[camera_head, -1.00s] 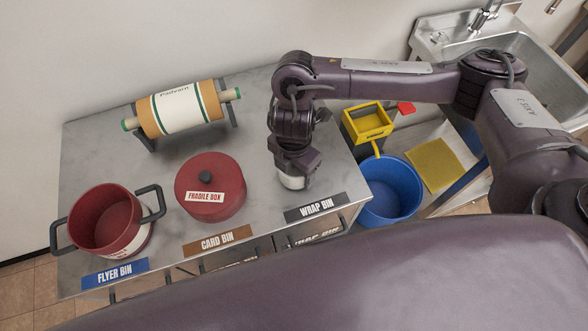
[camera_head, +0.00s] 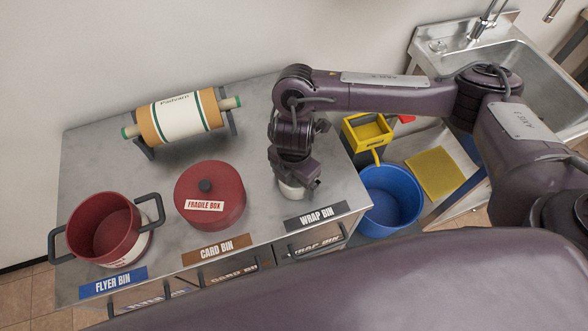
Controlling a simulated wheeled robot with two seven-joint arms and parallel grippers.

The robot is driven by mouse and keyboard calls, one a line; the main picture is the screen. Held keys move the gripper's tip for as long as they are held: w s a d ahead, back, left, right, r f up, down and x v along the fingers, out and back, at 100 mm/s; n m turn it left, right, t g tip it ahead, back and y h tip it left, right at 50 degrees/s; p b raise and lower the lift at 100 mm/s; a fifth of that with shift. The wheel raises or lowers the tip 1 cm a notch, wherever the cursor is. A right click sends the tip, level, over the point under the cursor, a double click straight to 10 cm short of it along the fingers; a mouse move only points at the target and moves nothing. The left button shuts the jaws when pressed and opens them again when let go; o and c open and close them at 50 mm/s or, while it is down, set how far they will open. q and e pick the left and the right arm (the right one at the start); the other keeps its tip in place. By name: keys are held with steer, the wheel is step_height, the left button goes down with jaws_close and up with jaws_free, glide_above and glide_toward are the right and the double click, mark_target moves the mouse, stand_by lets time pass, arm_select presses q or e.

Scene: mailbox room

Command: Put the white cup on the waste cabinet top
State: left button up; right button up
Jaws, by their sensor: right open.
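The white cup (camera_head: 289,191) is at the right part of the grey waste cabinet top (camera_head: 258,150), behind the WRAP BIN label. Only its lower part shows, and it looks upright and at the surface. My right gripper (camera_head: 292,180) points down over the cup and hides its upper part. It is open, with its fingers at the cup; whether they touch it is hidden. My left gripper is not in view.
A red lidded pot (camera_head: 210,190) stands left of the cup, and an open red pot (camera_head: 103,228) is at the far left. A paper roll on a stand (camera_head: 180,116) is at the back. A blue bucket (camera_head: 392,200) and yellow wringer (camera_head: 367,131) are right of the cabinet.

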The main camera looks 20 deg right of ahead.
mark_target(294, 185)
step_height(294, 185, up, 12)
steer(key=p, duration=0.1)
stand_by(0.4)
stand_by(0.3)
